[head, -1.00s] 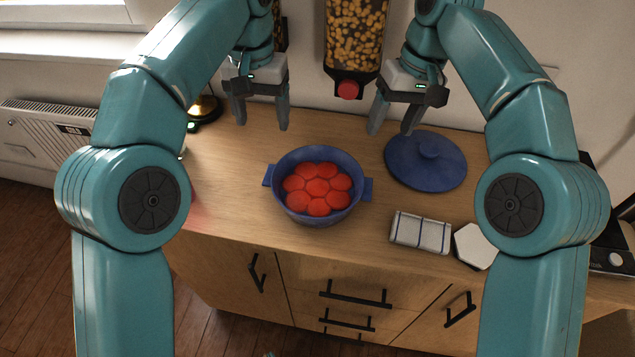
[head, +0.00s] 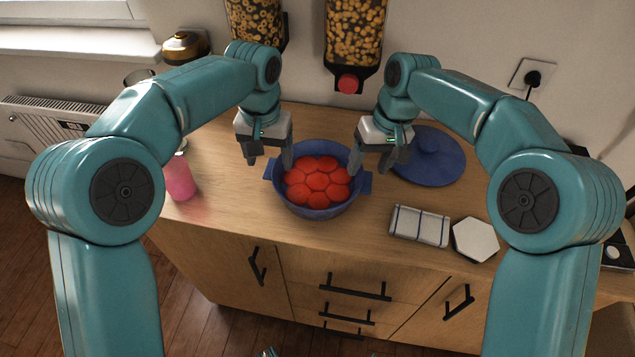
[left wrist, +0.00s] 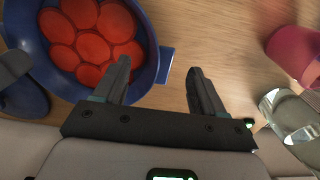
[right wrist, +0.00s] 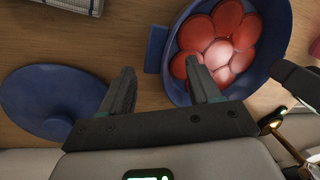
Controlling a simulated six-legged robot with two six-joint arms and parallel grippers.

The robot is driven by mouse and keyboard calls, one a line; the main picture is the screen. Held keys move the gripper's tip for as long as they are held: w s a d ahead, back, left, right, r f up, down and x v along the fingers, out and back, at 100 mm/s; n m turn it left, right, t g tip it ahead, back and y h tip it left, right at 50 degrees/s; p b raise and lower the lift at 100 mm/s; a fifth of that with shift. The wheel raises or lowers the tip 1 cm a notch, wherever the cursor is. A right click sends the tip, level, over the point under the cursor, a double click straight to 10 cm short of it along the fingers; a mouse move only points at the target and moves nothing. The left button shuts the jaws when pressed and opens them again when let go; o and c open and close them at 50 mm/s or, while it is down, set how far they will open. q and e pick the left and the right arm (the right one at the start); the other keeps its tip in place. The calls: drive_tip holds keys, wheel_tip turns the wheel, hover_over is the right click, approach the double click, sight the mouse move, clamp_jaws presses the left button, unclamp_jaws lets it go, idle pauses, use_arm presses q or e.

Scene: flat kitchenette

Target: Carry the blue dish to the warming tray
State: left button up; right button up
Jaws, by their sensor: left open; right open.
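The blue dish (head: 318,210) stands upright on the wooden counter, filled with several red round pieces (head: 318,182). I cannot make out a warming tray for certain.
A blue lid (head: 440,165) lies right of the dish. A folded checked cloth (head: 419,227) and a white hexagonal piece (head: 475,240) lie at the front right. A pink container (head: 180,178) stands at the left. Dispensers (head: 355,40) hang behind. A black appliance (head: 613,252) is partly visible far right.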

sight(273, 173)
use_arm(q)
wheel_tip(273, 173, down, 4)
drive_tip(key=shift+f, duration=0.1)
use_arm(e)
drive_tip(key=x, duration=0.4)
drive_tip(key=shift+f, duration=0.1)
use_arm(q)
drive_tip(key=shift+s, duration=0.1)
use_arm(e)
drive_tip(key=shift+s, duration=0.1)
use_arm(q)
drive_tip(key=c, duration=0.5)
use_arm(e)
drive_tip(key=c, duration=0.5)
use_arm(q)
drive_tip(key=c, duration=0.5)
use_arm(e)
drive_tip(key=c, duration=0.5)
use_arm(q)
drive_tip(key=shift+d, duration=0.1)
clamp_jaws()
use_arm(e)
clamp_jaws()
use_arm(q)
drive_tip(key=shift+r, duration=0.2)
